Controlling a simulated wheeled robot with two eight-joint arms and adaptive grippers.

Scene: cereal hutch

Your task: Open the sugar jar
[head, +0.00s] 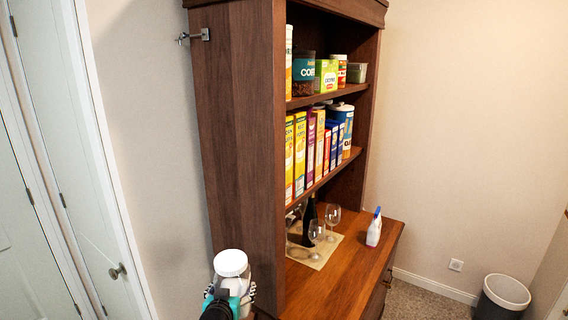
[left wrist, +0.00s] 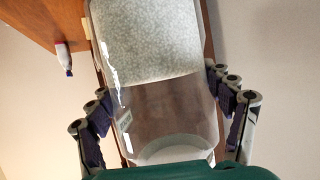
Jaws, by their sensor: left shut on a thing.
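The sugar jar (head: 233,266) is a clear jar with a round white lid (head: 231,262), at the lower left of the head view, in front of the hutch's side panel. The lid sits on the jar. My left gripper (head: 231,288) is shut on the jar, with a finger on each side of its body. In the left wrist view the jar (left wrist: 165,105) fills the middle, with pale grainy sugar (left wrist: 150,45) at the upper end and a white round part near my palm. My right gripper is in neither view.
The wooden hutch (head: 236,130) holds cereal boxes (head: 300,150) and containers on its shelves. On its counter (head: 340,275) stand a dark bottle (head: 308,220), glasses (head: 317,232) on a mat and a spray bottle (head: 374,230). A bin (head: 502,295) stands at right.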

